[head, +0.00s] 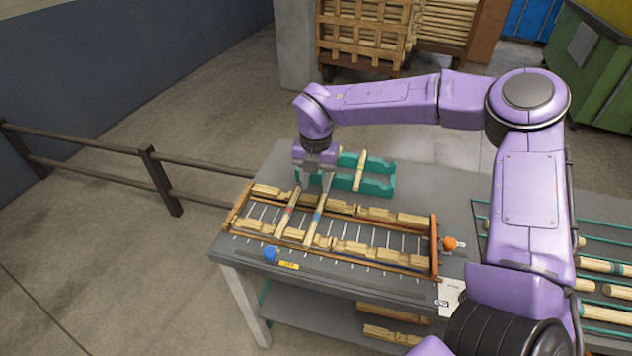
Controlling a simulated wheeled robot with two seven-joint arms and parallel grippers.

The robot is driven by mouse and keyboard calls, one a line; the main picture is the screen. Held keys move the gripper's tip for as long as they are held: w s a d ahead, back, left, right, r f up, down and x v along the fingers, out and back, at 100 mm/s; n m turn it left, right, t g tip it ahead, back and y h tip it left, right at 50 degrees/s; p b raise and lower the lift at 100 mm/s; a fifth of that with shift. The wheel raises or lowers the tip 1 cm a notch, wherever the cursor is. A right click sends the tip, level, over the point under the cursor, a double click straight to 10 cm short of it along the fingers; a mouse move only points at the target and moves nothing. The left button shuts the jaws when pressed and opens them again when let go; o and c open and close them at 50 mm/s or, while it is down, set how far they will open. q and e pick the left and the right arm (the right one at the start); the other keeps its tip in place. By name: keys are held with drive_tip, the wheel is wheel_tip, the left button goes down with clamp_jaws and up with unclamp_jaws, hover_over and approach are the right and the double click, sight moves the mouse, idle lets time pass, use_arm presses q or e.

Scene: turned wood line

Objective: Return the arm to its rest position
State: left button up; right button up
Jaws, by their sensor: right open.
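My right arm comes in from the right of the head view and reaches over the grey table (262,262). My right gripper (314,185) points down above the far left part of a wooden-ended rack (434,247). Its fingers are near the upper ends of two turned wood pieces, one with a red band (288,212) and one with a blue band (317,216), both lying across the rack. The gripper is open; any contact with the pieces is unclear. My left gripper is not in view.
A green holder (378,186) with one wood piece (360,170) stands behind the rack. A blue knob (271,255) and an orange knob (450,243) sit by the rack. More rods (605,265) lie on the right. A railing (160,180) runs at the left; the floor there is clear.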

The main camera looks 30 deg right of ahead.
drive_tip(key=shift+r, duration=0.4)
